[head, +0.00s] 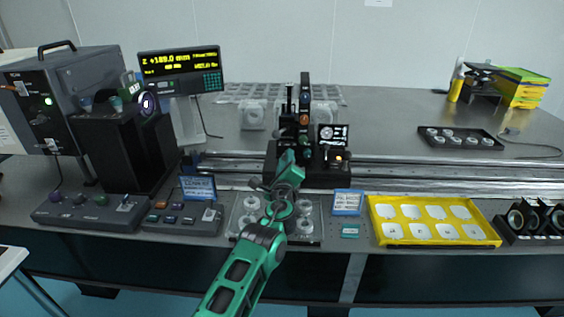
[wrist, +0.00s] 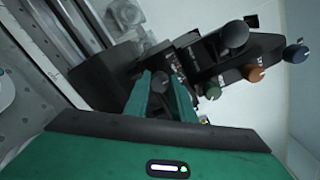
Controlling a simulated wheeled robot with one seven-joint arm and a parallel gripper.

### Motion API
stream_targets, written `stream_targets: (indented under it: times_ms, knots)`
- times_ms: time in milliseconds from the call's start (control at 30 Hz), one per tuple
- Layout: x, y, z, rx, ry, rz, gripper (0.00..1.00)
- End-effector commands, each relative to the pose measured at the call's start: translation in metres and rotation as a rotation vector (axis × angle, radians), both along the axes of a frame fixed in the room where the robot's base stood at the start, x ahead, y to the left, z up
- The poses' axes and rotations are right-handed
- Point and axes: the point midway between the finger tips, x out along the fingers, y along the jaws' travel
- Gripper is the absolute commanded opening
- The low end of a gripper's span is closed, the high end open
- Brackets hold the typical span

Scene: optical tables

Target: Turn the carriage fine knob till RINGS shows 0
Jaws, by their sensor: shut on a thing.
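The black carriage (head: 312,172) stands on the rail behind my gripper, with a post and several small knobs. My green gripper (head: 289,158) reaches up to its front left side. In the wrist view my gripper's two green fingers (wrist: 162,97) close around a dark grey knob (wrist: 159,82) on the black carriage body. This appears to be the carriage fine knob; its label is hidden. The readout (head: 180,62) at the back left shows yellow text, with a top line like "Z +188.0 mm". Its smaller lines, including any RINGS value, are too small to read surely.
Close to the fingers in the wrist view are an orange knob (wrist: 255,74), a blue knob (wrist: 296,53) and a pale green knob (wrist: 212,92). A small screen (head: 332,136) sits right of the post. A yellow tray (head: 384,233) stands front right.

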Motion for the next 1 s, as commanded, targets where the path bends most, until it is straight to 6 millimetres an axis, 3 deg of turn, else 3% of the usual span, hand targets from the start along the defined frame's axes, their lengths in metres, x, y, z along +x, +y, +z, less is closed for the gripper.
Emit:
stream_targets:
  times_ms: [33,367,1000]
  knots:
    - [-0.0004,-0.0015,-0.0068,0.01,0.013,-0.004,0.01]
    - [-0.0005,-0.0021,-0.0075,0.16,0.01,-0.006,0.01]
    - [-0.0009,0.0005,-0.0062,0.763,-0.012,-0.005,0.01]
